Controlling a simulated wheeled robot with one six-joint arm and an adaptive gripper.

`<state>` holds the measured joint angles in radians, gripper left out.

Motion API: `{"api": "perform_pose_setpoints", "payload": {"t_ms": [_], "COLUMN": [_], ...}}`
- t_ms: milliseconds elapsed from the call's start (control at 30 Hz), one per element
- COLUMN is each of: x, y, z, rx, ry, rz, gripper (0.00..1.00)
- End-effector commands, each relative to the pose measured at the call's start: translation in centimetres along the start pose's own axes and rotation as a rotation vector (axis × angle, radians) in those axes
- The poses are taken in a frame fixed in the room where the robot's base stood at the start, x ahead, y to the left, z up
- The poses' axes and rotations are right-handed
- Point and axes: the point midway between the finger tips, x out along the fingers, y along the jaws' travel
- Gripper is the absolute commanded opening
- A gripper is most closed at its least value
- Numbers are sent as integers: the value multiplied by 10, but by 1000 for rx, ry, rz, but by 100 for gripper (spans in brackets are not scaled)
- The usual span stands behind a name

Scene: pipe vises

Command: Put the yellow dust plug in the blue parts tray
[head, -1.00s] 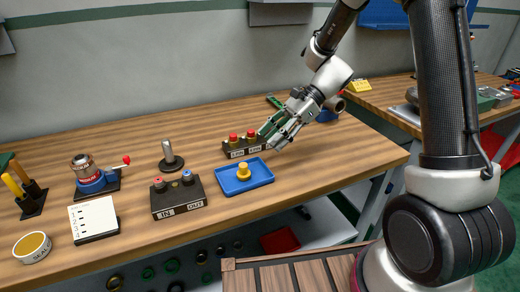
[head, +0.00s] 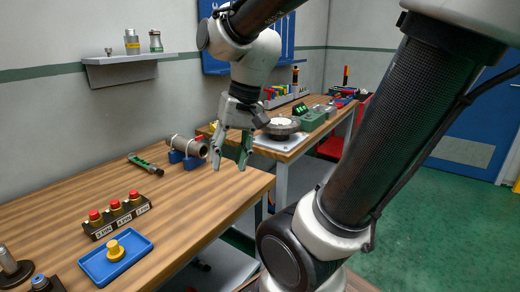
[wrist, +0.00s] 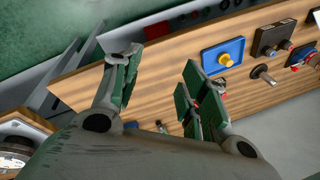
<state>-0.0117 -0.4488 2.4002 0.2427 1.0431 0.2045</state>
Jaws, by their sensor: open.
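The yellow dust plug (head: 115,248) stands in the blue parts tray (head: 90,270) near the front edge of the workbench. In the wrist view the plug (wrist: 225,60) shows inside the tray (wrist: 210,67). In the wrist view nothing is between the spread green fingertips (wrist: 160,70).
A block with red-capped fittings (head: 117,216) stands behind the tray. A grey pipe (head: 187,146) rests on blue supports near my gripper, with a green-handled tool (head: 146,165) left of it. A second bench (head: 290,152) stands beyond a gap. The bench's right part is bare.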

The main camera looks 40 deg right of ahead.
Motion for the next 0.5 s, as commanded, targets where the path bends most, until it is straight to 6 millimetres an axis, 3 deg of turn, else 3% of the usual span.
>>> {"api": "perform_pose_setpoints", "payload": {"t_ms": [100,200,500], "x": [-20,-30,-36], "y": [30,47,59], "z": [16,22,27], "rx": [-167,-265,-338], "ry": [132,202,250], "rz": [75,130,175], "gripper": [43,43,43]}}
